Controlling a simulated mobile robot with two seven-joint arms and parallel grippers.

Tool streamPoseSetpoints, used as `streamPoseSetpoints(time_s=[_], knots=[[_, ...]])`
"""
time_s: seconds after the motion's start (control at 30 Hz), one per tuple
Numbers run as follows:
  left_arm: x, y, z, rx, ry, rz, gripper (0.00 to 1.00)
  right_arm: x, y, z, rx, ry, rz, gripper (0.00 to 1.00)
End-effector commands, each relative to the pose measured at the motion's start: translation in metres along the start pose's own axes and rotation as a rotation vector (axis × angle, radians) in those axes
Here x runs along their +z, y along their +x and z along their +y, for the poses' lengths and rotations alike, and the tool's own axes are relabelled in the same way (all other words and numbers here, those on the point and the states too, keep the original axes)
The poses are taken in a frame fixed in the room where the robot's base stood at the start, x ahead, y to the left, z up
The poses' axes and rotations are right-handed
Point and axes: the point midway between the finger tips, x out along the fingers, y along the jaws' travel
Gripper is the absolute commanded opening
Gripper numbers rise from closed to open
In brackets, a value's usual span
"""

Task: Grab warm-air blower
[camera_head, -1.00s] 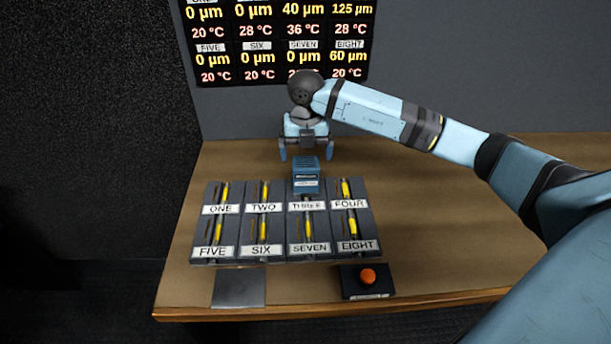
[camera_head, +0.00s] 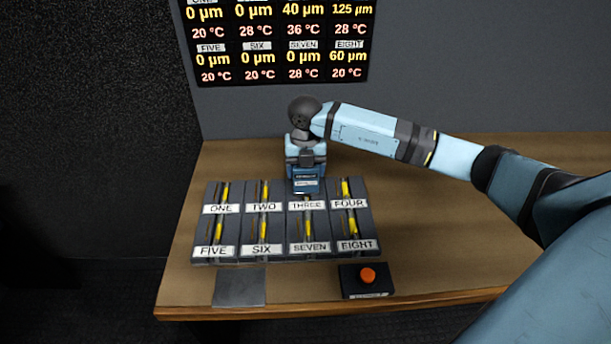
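The warm-air blower (camera_head: 306,185) is a small blue box with a pale label. It stands at the back edge of the slot marked THREE, over that slot's upper part. My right gripper (camera_head: 306,178) has come down over the blower from above and behind, and its body hides the blower's top. The fingers seem to lie along the blower's sides, but their tips are not clear, so I cannot tell whether they grip it. My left gripper is out of view.
The dark slot block (camera_head: 283,255) has several labelled bays with yellow strips. In front of it lie a grey plate (camera_head: 239,288) and a black box with an orange button (camera_head: 368,276). A readout screen (camera_head: 280,45) hangs behind. The wooden table (camera_head: 440,240) is clear at right.

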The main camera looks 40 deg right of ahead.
Motion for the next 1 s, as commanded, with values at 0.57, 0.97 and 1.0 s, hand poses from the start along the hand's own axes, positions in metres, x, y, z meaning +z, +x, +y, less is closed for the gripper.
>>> streamPoseSetpoints(time_s=[0.57, 0.97, 1.0], knots=[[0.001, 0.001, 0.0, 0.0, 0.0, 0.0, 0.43, 0.001, -0.027, 0.0, 0.003, 0.001, -0.004, 0.29], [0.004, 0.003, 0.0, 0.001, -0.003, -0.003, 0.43, 0.001, -0.133, 0.001, 0.004, 0.0, -0.006, 0.29], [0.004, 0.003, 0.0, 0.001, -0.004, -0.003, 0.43, 0.001, -0.143, 0.0, 0.004, 0.001, -0.006, 0.29]])
